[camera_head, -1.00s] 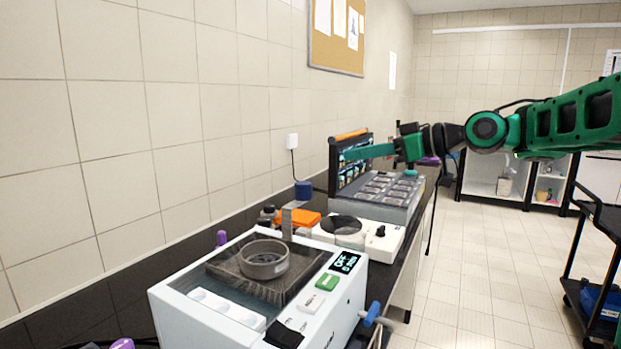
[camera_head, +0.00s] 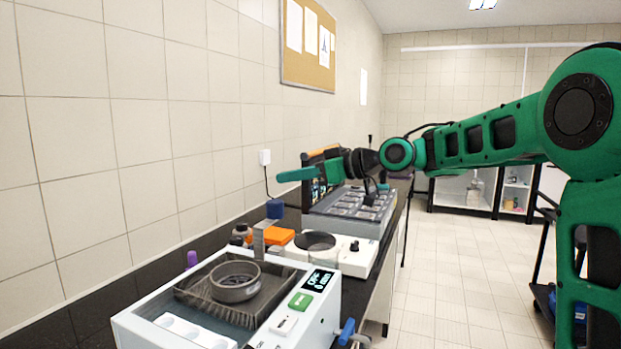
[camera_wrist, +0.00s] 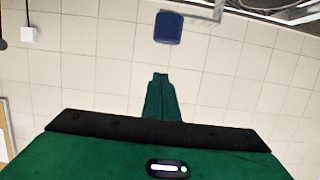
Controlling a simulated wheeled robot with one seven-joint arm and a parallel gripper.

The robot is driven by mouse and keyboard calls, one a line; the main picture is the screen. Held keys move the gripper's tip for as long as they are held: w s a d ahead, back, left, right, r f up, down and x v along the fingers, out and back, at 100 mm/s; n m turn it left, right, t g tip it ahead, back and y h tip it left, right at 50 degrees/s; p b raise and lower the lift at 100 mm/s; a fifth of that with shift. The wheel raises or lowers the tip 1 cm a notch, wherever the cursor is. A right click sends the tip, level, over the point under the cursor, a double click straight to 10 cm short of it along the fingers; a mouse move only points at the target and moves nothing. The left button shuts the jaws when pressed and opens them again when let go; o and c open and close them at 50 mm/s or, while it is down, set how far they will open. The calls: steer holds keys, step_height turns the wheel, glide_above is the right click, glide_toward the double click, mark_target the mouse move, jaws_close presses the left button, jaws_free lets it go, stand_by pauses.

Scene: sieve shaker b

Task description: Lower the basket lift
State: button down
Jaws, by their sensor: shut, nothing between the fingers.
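The shaker machine (camera_head: 140,328) is a white box at the bottom of the head view, with a dark basket (camera_head: 262,302) in its top opening. A round grey sieve (camera_head: 236,288) sits in the basket. A grey upright bracket (camera_head: 259,238) stands at the machine's back. A blue lever (camera_head: 346,331) sticks out from its right side. I cannot tell which part works the basket lift. The display (camera_head: 318,281) reads OFF. My gripper (camera_head: 284,176) is shut and empty, in the air beyond and above the machine, pointing left toward the wall. Its closed fingers also show in the wrist view (camera_wrist: 159,80).
A green button (camera_head: 301,301) and white switch (camera_head: 284,324) are on the front panel. Behind stand a white device with a round plate (camera_head: 357,260), an orange block (camera_head: 280,235), a blue jar (camera_head: 275,209) and a grey tray unit (camera_head: 345,224). The tiled wall is left; open floor is right.

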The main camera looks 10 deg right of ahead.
steer(key=shift+w+a+f, duration=0.1)
steer(key=shift+a+f, duration=0.1)
steer(key=shift+f, duration=0.85)
steer(key=shift+w+a+f, duration=0.1)
steer(key=shift+a+f, duration=0.05)
steer(key=shift+f, duration=0.9)
steer(key=shift+a, duration=0.1)
